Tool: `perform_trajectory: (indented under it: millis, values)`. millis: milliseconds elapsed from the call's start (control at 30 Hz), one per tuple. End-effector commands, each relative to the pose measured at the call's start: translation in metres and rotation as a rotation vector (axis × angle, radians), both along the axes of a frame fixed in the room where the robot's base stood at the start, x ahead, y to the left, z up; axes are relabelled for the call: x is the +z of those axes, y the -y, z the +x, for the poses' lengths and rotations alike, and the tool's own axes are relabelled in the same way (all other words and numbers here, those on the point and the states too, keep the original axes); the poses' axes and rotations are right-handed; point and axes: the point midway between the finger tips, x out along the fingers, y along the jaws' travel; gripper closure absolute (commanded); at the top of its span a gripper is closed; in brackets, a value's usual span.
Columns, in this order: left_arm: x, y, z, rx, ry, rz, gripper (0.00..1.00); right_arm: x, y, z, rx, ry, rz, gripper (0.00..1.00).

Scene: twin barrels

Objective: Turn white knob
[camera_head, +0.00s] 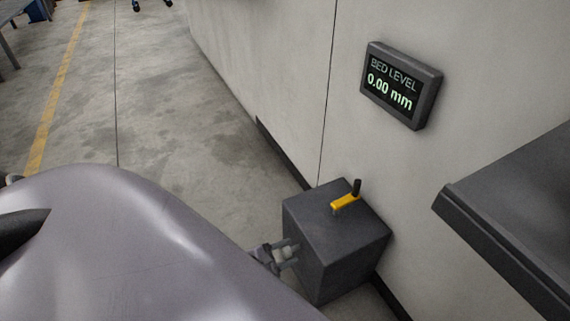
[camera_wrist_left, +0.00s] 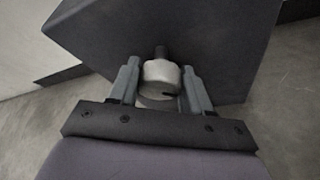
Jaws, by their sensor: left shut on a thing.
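The white knob (camera_wrist_left: 161,72) is a short pale cylinder on a dark shaft, on the side of a dark grey box (camera_head: 325,236). In the left wrist view my left gripper (camera_wrist_left: 160,68) has one finger on each side of the knob and is shut on it. In the head view the left gripper (camera_head: 287,254) reaches the box's left side, and the knob shows only as a small pale patch (camera_head: 289,251) between the fingers. My right gripper is in neither view.
A yellow crank (camera_head: 344,202) with a black handle sits on top of the box. A display (camera_head: 402,84) on the pale wall reads "BED LEVEL 0.00 mm". A dark slab-like edge (camera_head: 515,220) juts in at right. Open concrete floor (camera_head: 170,120) lies left.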

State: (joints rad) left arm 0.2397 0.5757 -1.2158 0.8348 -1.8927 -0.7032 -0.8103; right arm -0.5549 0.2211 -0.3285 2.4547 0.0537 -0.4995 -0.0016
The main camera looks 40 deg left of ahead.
Motion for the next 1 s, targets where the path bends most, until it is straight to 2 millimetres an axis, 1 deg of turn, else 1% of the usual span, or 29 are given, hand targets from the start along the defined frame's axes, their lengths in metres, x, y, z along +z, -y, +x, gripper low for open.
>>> perform_trajectory:
  millis: [367, 400, 433, 467, 767, 867, 1000]
  values:
    - [0.0, -0.001, 0.0, 0.0, 0.003, 0.006, 0.82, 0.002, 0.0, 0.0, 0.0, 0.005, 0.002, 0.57]
    - [0.0, -0.001, 0.0, 0.0, 0.003, 0.006, 0.42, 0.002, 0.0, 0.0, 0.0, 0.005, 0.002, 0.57]
    - [0.0, -0.001, 0.0, 0.0, 0.003, 0.006, 0.32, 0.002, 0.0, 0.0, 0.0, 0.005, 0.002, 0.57]
    - [0.0, -0.001, 0.0, 0.001, 0.003, 0.005, 0.29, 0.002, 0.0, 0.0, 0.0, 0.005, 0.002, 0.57]
    - [0.001, -0.001, -0.002, 0.0, 0.002, 0.005, 0.29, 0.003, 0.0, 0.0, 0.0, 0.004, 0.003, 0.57]
    - [0.006, -0.002, -0.01, 0.0, 0.001, 0.005, 0.29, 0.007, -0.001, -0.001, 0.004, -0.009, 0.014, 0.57]
    - [0.015, -0.007, -0.033, -0.001, -0.001, 0.005, 0.29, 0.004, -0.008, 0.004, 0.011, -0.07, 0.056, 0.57]
